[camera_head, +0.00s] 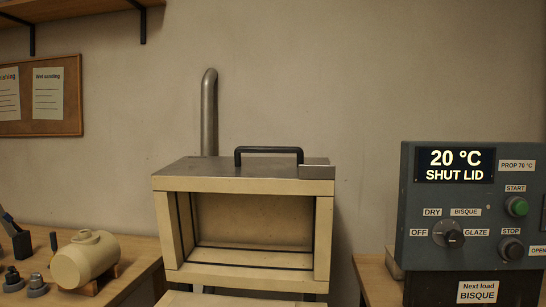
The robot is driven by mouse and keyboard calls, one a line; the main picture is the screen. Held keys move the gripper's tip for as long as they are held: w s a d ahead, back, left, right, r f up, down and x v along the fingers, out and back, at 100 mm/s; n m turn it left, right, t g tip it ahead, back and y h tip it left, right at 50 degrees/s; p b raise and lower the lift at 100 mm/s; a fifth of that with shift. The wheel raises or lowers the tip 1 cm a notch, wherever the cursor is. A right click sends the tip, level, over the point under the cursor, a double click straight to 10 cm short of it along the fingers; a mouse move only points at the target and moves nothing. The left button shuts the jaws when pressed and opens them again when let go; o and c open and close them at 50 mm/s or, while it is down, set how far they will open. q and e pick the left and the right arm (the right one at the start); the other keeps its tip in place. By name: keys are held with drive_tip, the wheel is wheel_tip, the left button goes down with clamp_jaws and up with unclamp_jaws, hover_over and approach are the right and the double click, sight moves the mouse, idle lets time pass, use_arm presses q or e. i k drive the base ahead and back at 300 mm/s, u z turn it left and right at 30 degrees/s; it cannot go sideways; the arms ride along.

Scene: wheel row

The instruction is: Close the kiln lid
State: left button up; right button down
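The kiln (243,224) stands in the middle of the head view, a cream box with a grey metal top (215,168). A black bar handle (268,150) stands up from the back part of that top. The wide front opening is uncovered and shows the empty-looking cream interior (252,220) with dark edging. A cream surface (235,299) shows below the opening, cut off by the picture's lower edge; I cannot tell whether it is the lid. The control panel (474,200) at right reads "20 °C SHUT LID". Neither gripper is in view.
A metal flue pipe (209,112) rises behind the kiln. A wooden bench (137,262) at left holds a tan barrel-shaped pot (87,261) and small dark items. Another wooden surface (376,284) lies at right, by the panel. A shelf (75,12) hangs upper left.

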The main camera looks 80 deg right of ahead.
sight(260, 224)
drive_tip(key=k, duration=0.8)
drive_tip(key=z, duration=0.75)
